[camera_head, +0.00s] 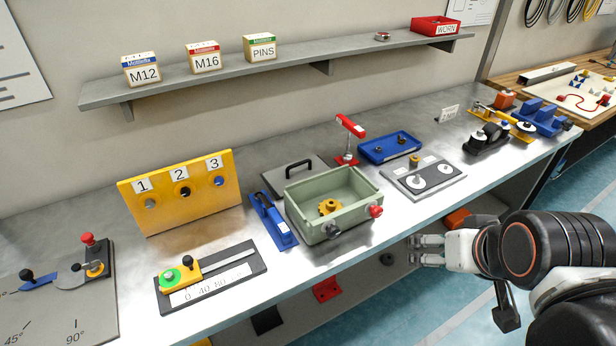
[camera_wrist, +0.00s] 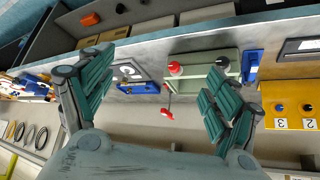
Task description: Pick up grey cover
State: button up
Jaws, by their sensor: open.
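The grey cover (camera_head: 306,164) is a flat plate with a black bar handle (camera_head: 299,167). It lies on the bench behind the pale green open box (camera_head: 313,212), which hides part of its front. A yellow gear (camera_head: 330,206) sits inside the box. My gripper (camera_head: 415,250) is open and empty, to the right of the box, out past the bench's front edge and well apart from the cover. In the wrist view my gripper (camera_wrist: 158,65) shows its two fingers spread wide, with the green box (camera_wrist: 192,66) by the right finger. I cannot make out the cover there.
A red clamp lever (camera_head: 349,130) stands right of the cover. A blue tray (camera_head: 390,147) and a grey plate with white discs (camera_head: 425,177) lie farther right. A blue slide (camera_head: 273,220) and a yellow numbered panel (camera_head: 180,191) stand left. A shelf (camera_head: 280,68) hangs above.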

aim_at(310, 167)
jog(key=i+j+z, duration=0.15)
jog(key=i+j, duration=0.15)
jog(key=i+j+z, duration=0.15)
jog(key=i+j, duration=0.15)
jog(key=i+j+z, duration=0.15)
jog(key=j, duration=0.4)
jog(key=i+l, duration=0.05)
jog(key=i, duration=0.05)
